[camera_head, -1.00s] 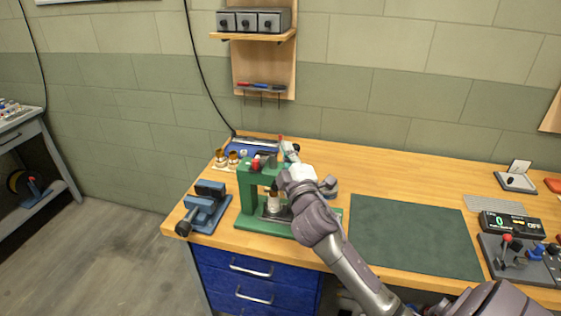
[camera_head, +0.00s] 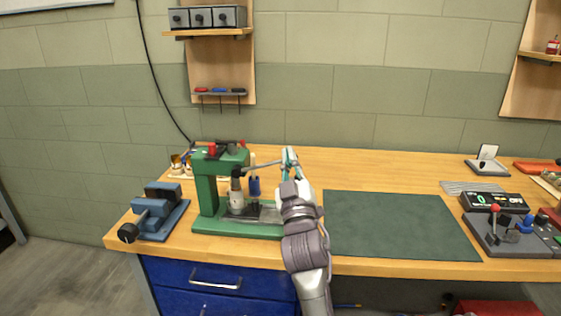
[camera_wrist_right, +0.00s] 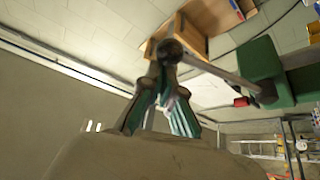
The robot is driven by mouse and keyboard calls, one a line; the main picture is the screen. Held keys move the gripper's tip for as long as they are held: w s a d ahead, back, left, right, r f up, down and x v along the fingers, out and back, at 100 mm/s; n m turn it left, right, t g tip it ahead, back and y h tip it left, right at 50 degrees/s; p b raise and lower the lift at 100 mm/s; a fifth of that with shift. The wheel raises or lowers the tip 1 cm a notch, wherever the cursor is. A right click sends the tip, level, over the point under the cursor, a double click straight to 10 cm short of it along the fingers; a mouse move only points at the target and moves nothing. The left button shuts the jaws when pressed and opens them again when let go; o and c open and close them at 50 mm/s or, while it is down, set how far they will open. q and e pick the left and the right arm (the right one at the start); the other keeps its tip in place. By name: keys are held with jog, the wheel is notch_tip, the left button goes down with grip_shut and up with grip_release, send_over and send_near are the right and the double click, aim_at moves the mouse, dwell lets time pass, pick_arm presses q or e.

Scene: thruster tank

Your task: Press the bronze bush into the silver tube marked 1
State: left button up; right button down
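A green press (camera_head: 207,190) stands at the left of the bench. A silver tube (camera_head: 237,204) stands upright on its base, under the dark ram (camera_head: 236,184). I cannot make out a bush at the tube's mouth or a number on the tube. My right gripper (camera_head: 289,156) is to the right of the press head, at the end of the press lever (camera_head: 262,164). In the right wrist view its fingers (camera_wrist_right: 165,78) close around the dark ball knob (camera_wrist_right: 171,51) of the lever. Small bronze pieces (camera_head: 177,162) stand behind the press at left. My left gripper is out of view.
A blue vice (camera_head: 158,213) sits left of the press. A dark green mat (camera_head: 395,225) lies clear to the right. A control box with levers (camera_head: 512,235) stands at the far right.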

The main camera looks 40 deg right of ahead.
jog(key=shift+s+d+f+b, duration=0.1)
jog(key=shift+d+f+b, duration=0.1)
jog(key=shift+f, duration=0.35)
jog(key=shift+s+d+f+b, duration=0.1)
jog(key=shift+f+b, duration=0.1)
jog(key=shift+f, duration=0.35)
jog(key=shift+s+d+f+b, duration=0.1)
jog(key=shift+f+b, duration=0.1)
jog(key=shift+f, duration=0.35)
jog(key=shift+r, duration=0.1)
